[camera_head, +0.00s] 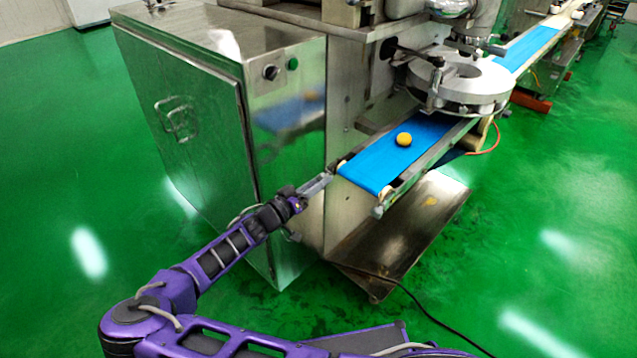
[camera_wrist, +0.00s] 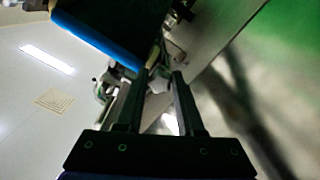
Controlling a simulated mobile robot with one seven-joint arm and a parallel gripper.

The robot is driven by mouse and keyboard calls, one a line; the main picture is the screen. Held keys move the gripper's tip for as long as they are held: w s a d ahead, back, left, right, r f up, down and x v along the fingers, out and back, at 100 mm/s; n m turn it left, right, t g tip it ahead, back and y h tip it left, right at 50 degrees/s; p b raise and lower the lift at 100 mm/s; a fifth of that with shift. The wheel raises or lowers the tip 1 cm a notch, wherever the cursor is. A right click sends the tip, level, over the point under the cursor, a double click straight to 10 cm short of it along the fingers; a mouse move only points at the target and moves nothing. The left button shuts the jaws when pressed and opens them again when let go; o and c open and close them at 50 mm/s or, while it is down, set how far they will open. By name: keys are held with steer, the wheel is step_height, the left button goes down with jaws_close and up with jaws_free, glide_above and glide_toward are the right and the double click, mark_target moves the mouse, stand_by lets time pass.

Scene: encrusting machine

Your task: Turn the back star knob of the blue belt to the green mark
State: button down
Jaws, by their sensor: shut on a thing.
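The blue belt (camera_head: 385,165) slopes down from the machine toward the front; its blue edge also shows in the wrist view (camera_wrist: 95,38). My gripper (camera_head: 329,176) is at the left side of the belt's front end. In the wrist view, my gripper (camera_wrist: 158,76) has its two dark fingers close around a small grey part, which I take for the back star knob (camera_wrist: 157,84). The knob is mostly hidden between the fingers, and its turn angle cannot be read. I cannot make out the green mark in either view.
A yellow dough ball (camera_head: 404,139) lies on the belt. A round steel disc (camera_head: 462,88) sits above the belt. A black cable (camera_head: 425,312) crosses the open green floor.

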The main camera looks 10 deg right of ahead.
steer(key=c, duration=0.5)
jaws_free()
steer(key=v, duration=1.7)
steer(key=shift+s+a+p, duration=0.15)
steer(key=shift+a+p, duration=0.05)
steer(key=shift+p, duration=0.2)
